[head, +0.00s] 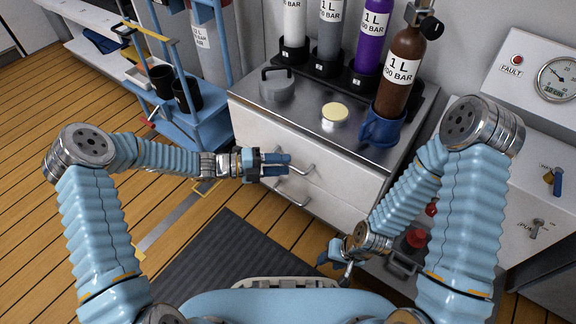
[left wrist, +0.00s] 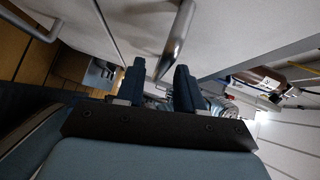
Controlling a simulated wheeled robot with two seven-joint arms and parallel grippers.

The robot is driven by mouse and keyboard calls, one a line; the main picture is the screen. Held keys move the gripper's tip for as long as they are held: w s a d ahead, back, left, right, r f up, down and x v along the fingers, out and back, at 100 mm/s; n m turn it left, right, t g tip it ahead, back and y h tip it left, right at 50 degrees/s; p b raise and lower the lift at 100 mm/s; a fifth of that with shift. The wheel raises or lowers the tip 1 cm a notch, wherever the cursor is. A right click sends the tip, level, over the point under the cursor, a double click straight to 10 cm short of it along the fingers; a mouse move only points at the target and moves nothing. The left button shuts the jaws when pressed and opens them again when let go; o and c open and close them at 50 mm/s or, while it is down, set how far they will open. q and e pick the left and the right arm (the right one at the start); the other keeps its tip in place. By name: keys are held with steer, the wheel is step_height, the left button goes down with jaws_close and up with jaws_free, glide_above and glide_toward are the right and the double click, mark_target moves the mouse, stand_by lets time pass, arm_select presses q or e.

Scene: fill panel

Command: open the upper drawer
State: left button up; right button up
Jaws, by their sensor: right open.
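The white cabinet's upper drawer (head: 262,132) looks shut, its front flush with the cabinet. Its metal bar handle (head: 303,169) is just right of my left gripper (head: 275,164). In the left wrist view, the two dark blue fingers (left wrist: 160,88) stand apart. The upper handle (left wrist: 177,38) runs down toward the gap between them; I cannot tell whether it touches either finger. The lower drawer's handle (head: 294,196) sits below, and also shows in the left wrist view (left wrist: 32,22). My right gripper (head: 338,258) is open, low in front of the cabinet, apart from the handles.
On the cabinet top stand a grey lidded pot (head: 277,86), a yellow-topped container (head: 335,113) and a brown bottle (head: 398,75) in a blue holder. A blue cart (head: 207,118) stands to the left. A dark mat (head: 235,262) lies on the floor before the cabinet.

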arm_select(q)
steer(key=shift+w+d+f, duration=0.1)
steer(key=shift+d, duration=0.55)
steer(key=shift+w+d+f, duration=0.1)
steer(key=shift+d, duration=0.5)
jaws_close()
